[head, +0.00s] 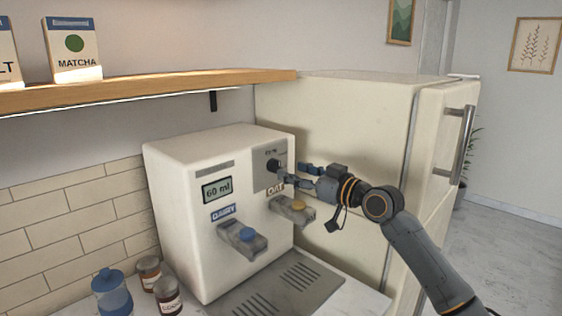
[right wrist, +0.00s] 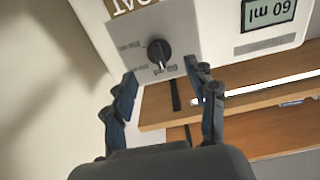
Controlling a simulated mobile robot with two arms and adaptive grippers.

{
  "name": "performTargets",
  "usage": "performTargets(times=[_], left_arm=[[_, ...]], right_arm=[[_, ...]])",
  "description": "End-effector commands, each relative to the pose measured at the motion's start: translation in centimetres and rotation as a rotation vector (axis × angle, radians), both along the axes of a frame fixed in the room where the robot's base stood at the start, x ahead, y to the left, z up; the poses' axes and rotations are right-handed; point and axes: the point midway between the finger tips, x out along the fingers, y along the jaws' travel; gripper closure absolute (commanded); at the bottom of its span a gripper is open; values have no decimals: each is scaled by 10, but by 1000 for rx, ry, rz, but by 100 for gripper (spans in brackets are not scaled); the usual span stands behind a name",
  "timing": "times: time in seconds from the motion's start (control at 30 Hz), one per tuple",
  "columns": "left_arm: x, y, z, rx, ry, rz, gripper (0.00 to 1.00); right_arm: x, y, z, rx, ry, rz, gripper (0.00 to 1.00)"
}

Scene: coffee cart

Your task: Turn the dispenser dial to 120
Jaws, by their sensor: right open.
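The cream dispenser (head: 190,170) stands on the counter. Its display (head: 217,190) reads 60 ml and also shows, upside down, in the right wrist view (right wrist: 268,13). The black dial (head: 273,165) sits on a grey plate at the upper right of the dispenser's front. In the right wrist view the dial (right wrist: 159,54) shows between and beyond the fingers, its white mark toward the 60 ml label. My right gripper (head: 296,175) is open, just in front of the dial; in the right wrist view its fingertips (right wrist: 165,82) appear apart from it. My left gripper is not in view.
Below the dial are the DAIRY lever (head: 243,240) and the OAT lever (head: 293,210), over a drip tray (head: 278,285). A fridge (head: 350,120) stands right behind the dispenser. A wooden shelf (head: 150,90) hangs above. Jars and a blue container (head: 112,295) stand at left.

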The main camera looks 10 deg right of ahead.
Motion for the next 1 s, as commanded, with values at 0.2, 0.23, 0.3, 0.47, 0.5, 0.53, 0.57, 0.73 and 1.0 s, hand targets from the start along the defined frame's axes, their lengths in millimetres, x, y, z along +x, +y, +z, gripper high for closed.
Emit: performTargets(times=[0.2, 0.23, 0.3, 0.47, 0.5, 0.53, 0.57, 0.73, 1.0], left_arm=[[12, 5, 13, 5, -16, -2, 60], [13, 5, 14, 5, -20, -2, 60], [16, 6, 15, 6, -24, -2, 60], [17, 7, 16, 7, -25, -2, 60], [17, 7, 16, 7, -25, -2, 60], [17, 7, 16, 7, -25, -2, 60], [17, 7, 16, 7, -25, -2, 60], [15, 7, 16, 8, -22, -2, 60], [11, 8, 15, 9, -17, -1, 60]], right_arm=[[31, 20, 2, 3, 1, 0, 43], [34, 22, 2, 2, 0, 0, 43], [38, 25, 1, 2, 1, 0, 43], [43, 29, 0, 0, 0, 0, 43], [44, 29, 0, 0, 0, 0, 43], [44, 29, 0, 0, 0, 0, 43], [44, 29, 0, 0, 0, 0, 43], [44, 29, 0, 0, 0, 0, 49], [44, 29, -1, 0, 0, 0, 96]])
